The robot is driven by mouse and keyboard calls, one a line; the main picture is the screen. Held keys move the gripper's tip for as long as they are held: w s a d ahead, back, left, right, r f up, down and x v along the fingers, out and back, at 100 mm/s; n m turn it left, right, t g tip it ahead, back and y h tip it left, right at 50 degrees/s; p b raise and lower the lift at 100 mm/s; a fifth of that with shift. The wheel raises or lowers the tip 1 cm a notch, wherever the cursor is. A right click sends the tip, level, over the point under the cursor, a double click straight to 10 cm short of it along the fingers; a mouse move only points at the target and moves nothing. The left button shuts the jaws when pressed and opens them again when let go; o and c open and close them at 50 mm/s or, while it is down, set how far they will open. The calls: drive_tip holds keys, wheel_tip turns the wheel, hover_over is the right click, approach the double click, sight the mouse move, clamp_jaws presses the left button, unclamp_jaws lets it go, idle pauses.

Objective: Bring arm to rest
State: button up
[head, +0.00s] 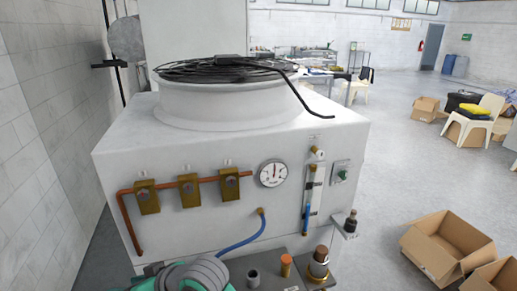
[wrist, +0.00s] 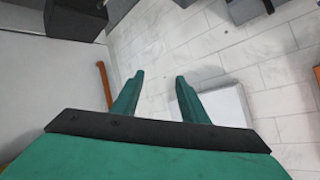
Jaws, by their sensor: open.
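My gripper (wrist: 158,92) shows in the wrist view with its two green fingers apart and nothing between them. Behind the fingers are a pale tiled surface and a white box-like thing (wrist: 225,105). The ozone washer (head: 220,150) fills the middle of the head view, a white cabinet with a round fan guard on top. Part of my arm (head: 190,275), green and grey, shows at the bottom left of the head view, low in front of the washer. My fingers are not seen in the head view.
The washer's front carries copper piping with brass valves (head: 188,187), a gauge (head: 273,173) and a blue hose (head: 243,238). A small shelf below holds several fittings (head: 318,263). An open cardboard box (head: 445,245) lies at right. A tiled wall (head: 35,130) stands close at left.

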drive_tip(key=s+d+f+m+t+h, duration=0.3)
drive_tip(key=d+f+m+t+h, duration=0.1)
drive_tip(key=d+f+m+t, duration=0.3)
drive_tip(key=s+d+f+m+t+h, duration=0.35)
drive_tip(key=d+f+m+t, duration=0.3)
drive_tip(key=d+f, duration=0.3)
drive_tip(key=s+d+f+n+h, duration=0.1)
drive_tip(key=s+d+n+h, duration=0.1)
drive_tip(key=s+d, duration=0.5)
drive_tip(key=s+d+n+g+h, duration=0.1)
drive_tip(key=s+d, duration=0.6)
drive_tip(key=s, duration=0.8)
drive_tip(key=shift+d+f+n+h, duration=0.25)
drive_tip(key=shift+f+n+h, duration=0.1)
drive_tip(key=shift+h, duration=0.2)
